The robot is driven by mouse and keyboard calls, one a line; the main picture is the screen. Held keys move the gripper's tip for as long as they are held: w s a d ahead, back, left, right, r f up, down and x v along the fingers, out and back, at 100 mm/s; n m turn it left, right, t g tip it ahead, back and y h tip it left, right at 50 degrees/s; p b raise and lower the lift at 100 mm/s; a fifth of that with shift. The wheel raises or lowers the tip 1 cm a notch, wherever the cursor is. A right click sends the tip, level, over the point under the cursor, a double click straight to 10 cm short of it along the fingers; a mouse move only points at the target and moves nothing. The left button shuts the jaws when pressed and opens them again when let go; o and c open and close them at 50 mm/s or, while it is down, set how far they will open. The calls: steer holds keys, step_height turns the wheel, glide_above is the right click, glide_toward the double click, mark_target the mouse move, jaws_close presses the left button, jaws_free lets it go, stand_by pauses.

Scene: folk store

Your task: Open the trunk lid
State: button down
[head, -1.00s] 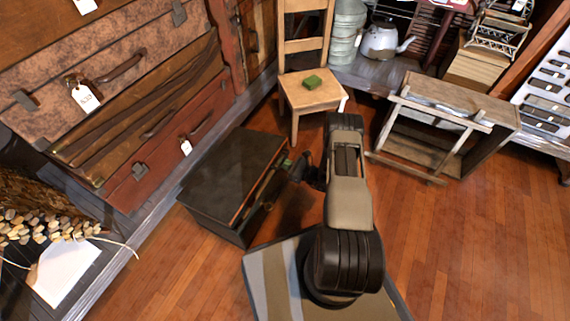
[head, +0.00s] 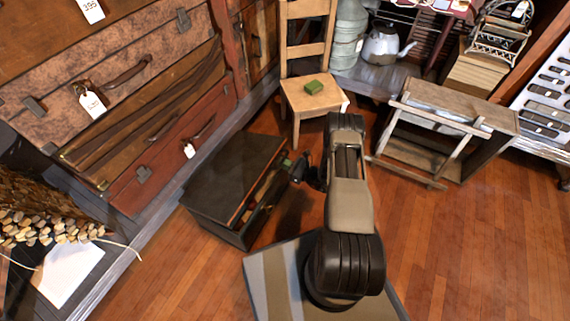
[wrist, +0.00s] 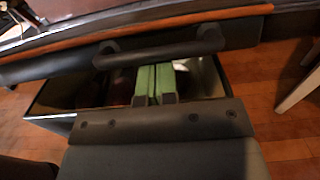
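The dark trunk (head: 215,229) stands on the floor left of my arm. Its lid (head: 222,172) is raised a little, with an orange-brown strip along its edge and a gap below at the front. In the wrist view the lid's edge (wrist: 200,22) and its black handle (wrist: 160,48) cross the top, above the trunk's open inside. My gripper (head: 288,164) is at the trunk's front right side. In the wrist view its green fingertips (wrist: 153,82) are together, just below the handle at the opening, with nothing seen between them. Whether they touch the lid is unclear.
Stacked suitcases (head: 150,120) stand on a low platform left of the trunk. A wooden stand (head: 440,130) is at the right. The wooden floor is clear at front right.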

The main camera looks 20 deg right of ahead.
steer(key=shift+r, duration=0.1)
steer(key=shift+w+a+r+p, duration=0.15)
steer(key=shift+r+p, duration=0.3)
steer(key=shift+r, duration=0.15)
steer(key=shift+w+a+r+p, duration=0.15)
steer(key=shift+r+p, duration=0.25)
steer(key=shift+r, duration=0.2)
steer(key=shift+w+a+r+p, duration=0.2)
steer(key=shift+r+p, duration=0.2)
steer(key=shift+r, duration=0.2)
steer(key=shift+w+a+r+p, duration=0.1)
steer(key=shift+w+r+p, duration=0.1)
steer(key=shift+r+p, duration=0.3)
steer(key=shift+r, duration=0.1)
steer(key=shift+w+a+r+p, duration=0.25)
steer(key=shift+r, duration=0.3)
steer(key=shift+w+a+r+p, duration=0.2)
steer(key=shift+r+p, duration=0.05)
steer(key=shift+r, duration=0.3)
